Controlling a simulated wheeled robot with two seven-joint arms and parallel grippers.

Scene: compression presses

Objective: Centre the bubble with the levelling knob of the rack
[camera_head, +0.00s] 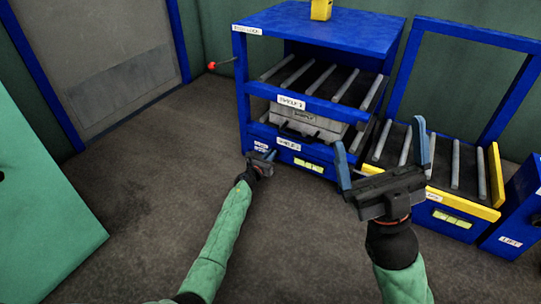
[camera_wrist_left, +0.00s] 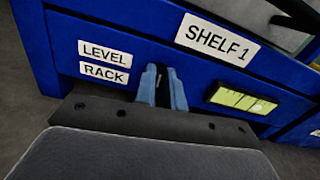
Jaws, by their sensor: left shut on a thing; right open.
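The blue rack (camera_head: 310,28) stands at the back centre, with a "SHELF 1" label (camera_wrist_left: 217,37) and a "LEVEL RACK" label (camera_wrist_left: 104,62) on its lower front. The yellow-green level vial (camera_wrist_left: 243,100) is on that front, right of my left gripper; it also shows in the head view (camera_head: 308,165). My right gripper (camera_head: 382,158) is open and empty in front.
A grey case (camera_head: 308,124) sits in the rack's lower bay. A red-tipped lever (camera_head: 212,65) sticks out left. A yellow-ended roller unit (camera_head: 470,209) with its own vial (camera_head: 452,218) stands to the right. A green panel (camera_head: 45,210) is at left. Open floor lies between.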

